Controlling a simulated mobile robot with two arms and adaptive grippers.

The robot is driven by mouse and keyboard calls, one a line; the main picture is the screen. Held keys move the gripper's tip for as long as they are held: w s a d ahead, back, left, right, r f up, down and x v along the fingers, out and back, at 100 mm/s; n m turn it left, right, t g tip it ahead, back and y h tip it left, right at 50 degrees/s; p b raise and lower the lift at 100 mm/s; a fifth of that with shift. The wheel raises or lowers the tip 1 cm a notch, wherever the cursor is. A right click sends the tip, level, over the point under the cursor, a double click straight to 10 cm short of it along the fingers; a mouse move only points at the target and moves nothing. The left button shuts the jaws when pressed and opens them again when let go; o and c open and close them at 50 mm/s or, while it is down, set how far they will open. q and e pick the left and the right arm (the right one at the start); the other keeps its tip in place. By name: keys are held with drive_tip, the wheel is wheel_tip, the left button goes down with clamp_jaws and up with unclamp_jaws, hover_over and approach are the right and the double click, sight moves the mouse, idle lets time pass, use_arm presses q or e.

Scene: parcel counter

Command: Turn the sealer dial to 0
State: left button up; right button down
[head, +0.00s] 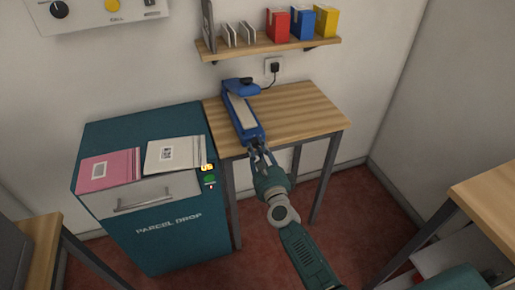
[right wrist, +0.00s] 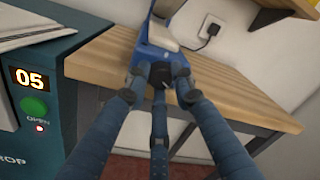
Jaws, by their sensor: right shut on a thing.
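The blue sealer (head: 241,110) lies on the small wooden table against the wall, its front end facing me. In the right wrist view, the sealer's blue body (right wrist: 165,55) rises just beyond my fingers. Its dark dial (right wrist: 161,85), with a small pale mark, sits on the front end. My right gripper (head: 260,152) is at that front end, and in the right wrist view its fingers (right wrist: 160,92) are shut around the dial. The fingers partly cover the dial, and I cannot read its setting. My left gripper is out of view.
The teal parcel drop box (head: 160,235) stands left of the table (head: 300,108), with a pink parcel (head: 108,168) and a white parcel (head: 172,154) on top. Its display (right wrist: 30,78) reads 05. A shelf (head: 270,46) hangs above. The table's right side is clear.

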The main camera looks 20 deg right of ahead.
drive_tip(key=n, duration=0.6)
drive_tip(key=shift+f, duration=0.1)
drive_tip(key=n, duration=0.6)
drive_tip(key=shift+n+t+y, duration=0.3)
drive_tip(key=n+p, duration=0.1)
drive_tip(key=n, duration=0.4)
drive_tip(key=shift+d+n+y, duration=0.1)
drive_tip(key=shift+n+y, duration=0.2)
drive_tip(key=shift+n, duration=0.1)
drive_tip(key=n+p, duration=0.1)
drive_tip(key=n, duration=0.5)
drive_tip(key=shift+y, duration=0.3)
drive_tip(key=c, duration=1.5)
unclamp_jaws()
drive_tip(key=shift+o, duration=0.2)
